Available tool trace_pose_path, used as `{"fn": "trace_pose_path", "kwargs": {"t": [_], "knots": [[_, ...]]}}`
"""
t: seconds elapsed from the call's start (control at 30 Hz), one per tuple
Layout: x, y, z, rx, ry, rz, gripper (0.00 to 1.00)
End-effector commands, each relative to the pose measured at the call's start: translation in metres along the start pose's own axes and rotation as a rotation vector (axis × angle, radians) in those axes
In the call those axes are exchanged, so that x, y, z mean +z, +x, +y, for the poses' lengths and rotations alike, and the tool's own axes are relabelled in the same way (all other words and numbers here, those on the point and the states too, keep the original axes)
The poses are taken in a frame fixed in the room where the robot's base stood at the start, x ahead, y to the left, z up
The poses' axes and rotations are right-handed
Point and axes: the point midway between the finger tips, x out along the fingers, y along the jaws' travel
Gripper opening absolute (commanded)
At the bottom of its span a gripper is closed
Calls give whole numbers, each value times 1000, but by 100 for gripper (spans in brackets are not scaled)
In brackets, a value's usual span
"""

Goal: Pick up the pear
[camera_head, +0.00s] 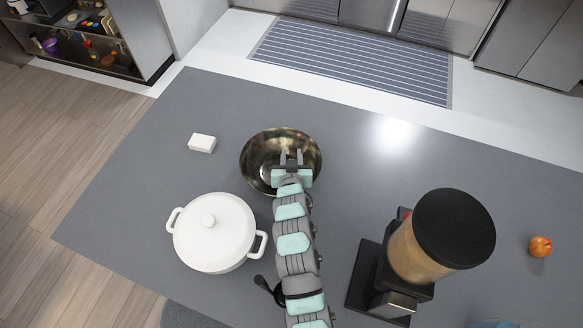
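I see no clear pear. A small round orange-red fruit (540,246) lies on the grey counter at the far right; it looks more like an apple, and I cannot tell for sure. My gripper (291,156) is over the dark metal bowl (257,153) near the middle of the counter. Its two fingers are apart with nothing seen between them. My gripper and arm hide part of the bowl's inside and its near right rim. The fruit is far to the right of my gripper.
A white lidded pot (213,232) stands left of my arm, and a small white block (202,143) lies behind it. A tall grinder-like appliance (420,250) stands between my arm and the fruit. The grey counter (400,170) is clear at the back right.

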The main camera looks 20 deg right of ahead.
Motion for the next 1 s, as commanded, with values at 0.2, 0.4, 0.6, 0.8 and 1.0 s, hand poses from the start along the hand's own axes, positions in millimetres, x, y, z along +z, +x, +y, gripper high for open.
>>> {"fn": "trace_pose_path", "kwargs": {"t": [0.2,0.4,0.6,0.8,1.0], "knots": [[0,0,0,0,0,0,12],[0,0,0,0,0,0,0],[0,0,0,0,0,0,0],[-1,0,0,0,0,1,0],[-12,-4,0,0,0,5,0]]}}
